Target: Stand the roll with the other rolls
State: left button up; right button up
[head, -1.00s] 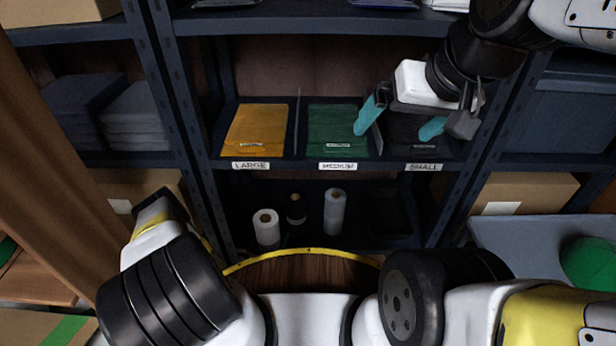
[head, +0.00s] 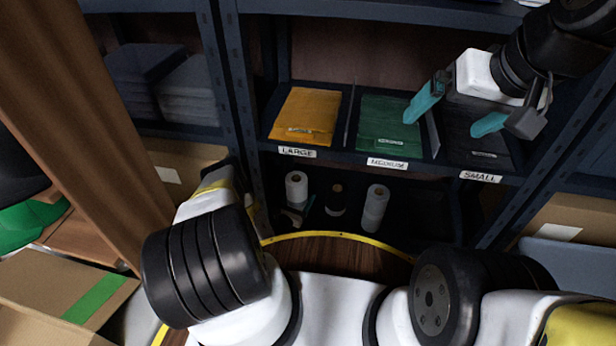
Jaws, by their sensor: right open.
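Three rolls show in the low bay under the labelled shelf. A white roll (head: 296,188) is at the left, a dark roll with a tan top (head: 336,203) is in the middle, and a pale roll (head: 376,208) is at the right. All look upright. Part of my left gripper (head: 297,214) shows at the lower end of the left white roll. It is small and dark there, so its grip is unclear, and the roll's base is hidden. My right gripper (head: 457,112) is open and empty, its teal fingers apart in front of the mailer shelf.
The shelf above holds orange mailers (head: 305,115), green mailers (head: 388,122) and dark mailers (head: 485,135). Its label edge overhangs the rolls. A shelf upright (head: 232,100) stands left of the bay. A wooden post (head: 75,130) and an open carton (head: 60,295) are at the left.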

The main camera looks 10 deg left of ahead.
pick_arm(q)
jog(key=shift+w+a+f, duration=0.1)
jog(key=shift+w+f, duration=0.15)
jog(key=shift+f, duration=0.65)
jog(key=shift+w+f, duration=0.2)
jog(key=shift+f, duration=0.65)
jog(key=o, duration=1.5)
jog(key=shift+s, duration=0.1)
jog(key=v, duration=1.1)
jog(key=shift+s+a, duration=0.1)
jog(key=shift+s, duration=0.3)
